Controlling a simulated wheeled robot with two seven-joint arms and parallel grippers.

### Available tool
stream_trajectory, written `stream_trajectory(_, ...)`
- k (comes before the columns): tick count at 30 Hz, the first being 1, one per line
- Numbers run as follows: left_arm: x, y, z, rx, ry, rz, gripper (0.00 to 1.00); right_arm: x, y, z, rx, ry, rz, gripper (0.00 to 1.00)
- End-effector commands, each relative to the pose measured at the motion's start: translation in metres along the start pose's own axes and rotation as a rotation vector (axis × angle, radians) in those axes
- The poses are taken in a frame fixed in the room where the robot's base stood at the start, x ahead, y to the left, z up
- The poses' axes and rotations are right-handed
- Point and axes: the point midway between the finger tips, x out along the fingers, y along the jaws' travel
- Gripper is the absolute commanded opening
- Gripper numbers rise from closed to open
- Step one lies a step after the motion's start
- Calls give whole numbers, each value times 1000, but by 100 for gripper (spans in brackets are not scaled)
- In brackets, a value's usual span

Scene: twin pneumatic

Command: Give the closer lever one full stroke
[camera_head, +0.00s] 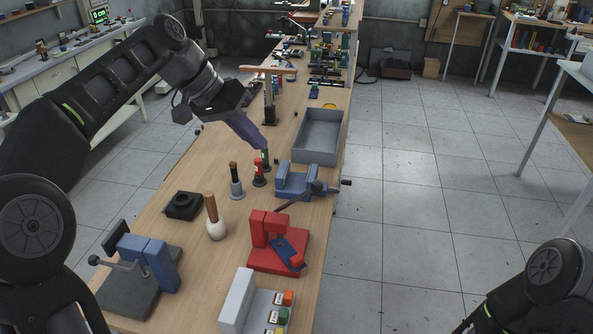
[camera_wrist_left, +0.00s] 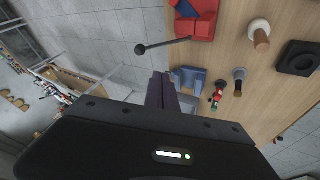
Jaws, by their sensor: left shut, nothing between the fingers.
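A red press-like fixture (camera_head: 268,258) with a blue plate stands on the near part of the bench. A dark lever rod (camera_head: 296,199) slants up from it to the right and ends in a black ball knob (camera_head: 317,187). In the left wrist view the lever's ball knob (camera_wrist_left: 140,49) shows left of the fingers, apart from them. My left gripper (camera_head: 262,147) is shut and empty, pointing down over the bench beyond the lever; its purple fingers (camera_wrist_left: 160,88) show in the wrist view. My right gripper is out of view.
A blue vise (camera_head: 291,183) sits just behind the lever knob. A grey tray (camera_head: 319,138) is farther right. A wooden-handled mallet (camera_head: 214,225) and a black block (camera_head: 183,206) are nearer left.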

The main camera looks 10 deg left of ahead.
Motion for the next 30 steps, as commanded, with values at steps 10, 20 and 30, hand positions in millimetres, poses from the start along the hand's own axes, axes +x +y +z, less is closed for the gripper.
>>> stream_trajectory(10,28,0,1,0,-4,1,0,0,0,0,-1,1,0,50)
stream_trajectory(20,92,1,1,0,-5,2,0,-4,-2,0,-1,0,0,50)
stream_trajectory(30,121,30,3,1,0,0,0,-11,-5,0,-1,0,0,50)
